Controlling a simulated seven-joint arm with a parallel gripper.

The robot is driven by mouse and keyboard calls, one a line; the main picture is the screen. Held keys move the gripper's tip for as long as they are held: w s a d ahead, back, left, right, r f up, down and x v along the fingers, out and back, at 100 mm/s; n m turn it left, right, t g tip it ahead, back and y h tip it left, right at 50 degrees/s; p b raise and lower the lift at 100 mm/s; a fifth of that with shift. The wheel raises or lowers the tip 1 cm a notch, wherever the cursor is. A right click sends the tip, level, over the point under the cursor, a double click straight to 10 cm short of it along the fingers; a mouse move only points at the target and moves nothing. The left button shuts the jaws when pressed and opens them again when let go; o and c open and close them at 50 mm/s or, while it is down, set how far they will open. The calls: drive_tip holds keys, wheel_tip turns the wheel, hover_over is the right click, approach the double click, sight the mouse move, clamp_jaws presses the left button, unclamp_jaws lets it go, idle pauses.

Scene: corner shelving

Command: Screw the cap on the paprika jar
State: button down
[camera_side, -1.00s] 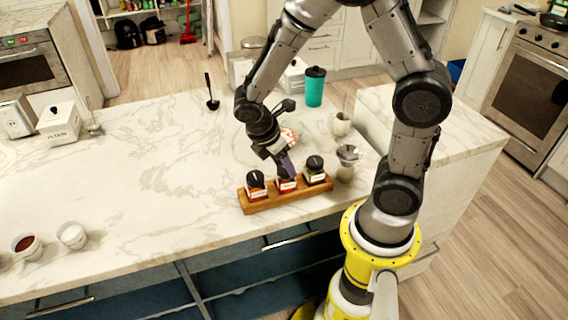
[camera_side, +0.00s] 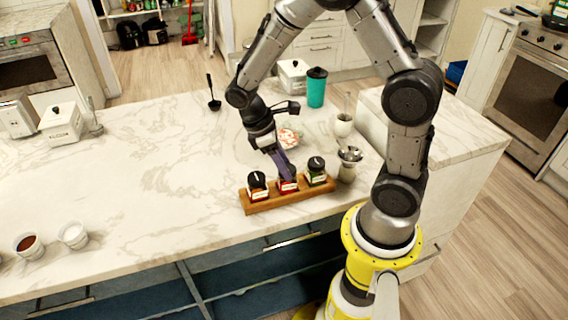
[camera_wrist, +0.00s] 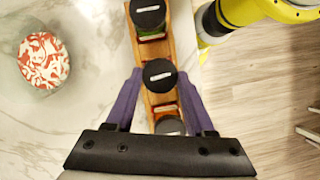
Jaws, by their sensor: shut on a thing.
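Three small jars with black caps stand in a row in a wooden rack (camera_side: 262,206) near the counter's front edge. The middle jar (camera_side: 288,187) has reddish contents and I take it for the paprika jar; its label is too small to read. My gripper (camera_side: 287,177) points down at this jar, its purple fingers at the top. In the wrist view, the fingers (camera_wrist: 160,78) are shut on the sides of the black cap (camera_wrist: 158,76), which has a white mark on top. The cap sits on or right over the jar; the fingers hide the join in the side view.
The left jar (camera_side: 257,184) and right jar (camera_side: 316,171) stand close beside the middle one. A metal-topped container (camera_side: 348,165) stands right of the rack. A red-and-white patterned round item (camera_wrist: 44,61) lies behind the rack.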

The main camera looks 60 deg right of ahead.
drive_tip(key=m+y, duration=0.1)
drive_tip(key=m, duration=0.2)
drive_tip(key=shift+d+g, duration=0.1)
drive_tip(key=shift+g, duration=0.2)
drive_tip(key=shift+c, duration=0.9)
unclamp_jaws()
